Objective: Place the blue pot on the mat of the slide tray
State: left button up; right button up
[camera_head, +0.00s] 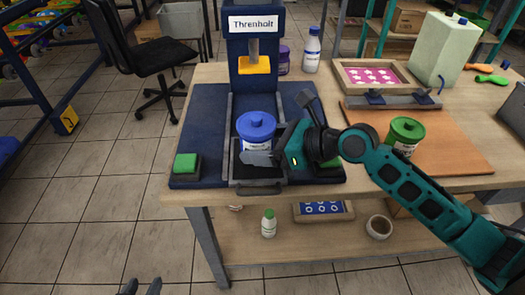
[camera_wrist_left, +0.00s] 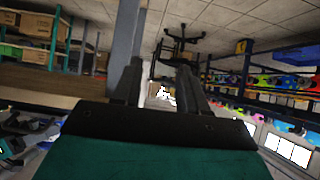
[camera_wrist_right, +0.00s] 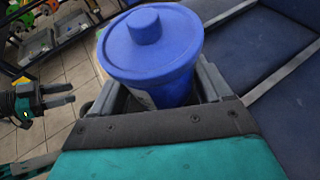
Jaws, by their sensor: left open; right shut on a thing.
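The blue pot (camera_head: 256,130), with a knobbed lid and a white label, is upright over the front of the slide tray (camera_head: 258,189). My right gripper (camera_head: 262,156) is shut on its body, coming from the right; the pot fills the space between the fingers in the right wrist view (camera_wrist_right: 150,50). Whether the pot's base touches the mat is unclear, because the gripper and pot hide most of the mat. My left gripper (camera_head: 141,287) is open and empty, low in front of the table; its spread fingers show in the left wrist view (camera_wrist_left: 160,85).
The press (camera_head: 255,25) stands behind the tray, its yellow head (camera_head: 254,65) raised. Green buttons (camera_head: 185,163) flank the tray. A green pot (camera_head: 406,133) stands on the orange board (camera_head: 450,150) at right, near a framed screen (camera_head: 372,77). White and purple bottles stand behind.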

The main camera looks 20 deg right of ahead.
jog(key=shift+f, duration=0.5)
pick_arm(q)
jog(key=shift+w+d+r, duration=0.25)
jog(key=shift+w+r, duration=0.1)
jog(key=shift+r, duration=0.05)
pick_arm(e)
jog(key=o, duration=1.1)
jog(key=shift+f, duration=0.1)
pick_arm(q)
jog(key=shift+s+a+f, duration=0.1)
jog(key=shift+a+f, duration=0.05)
jog(key=shift+f, duration=0.05)
pick_arm(e)
jog(key=shift+o, duration=0.2)
pick_arm(q)
jog(key=shift+s, duration=0.1)
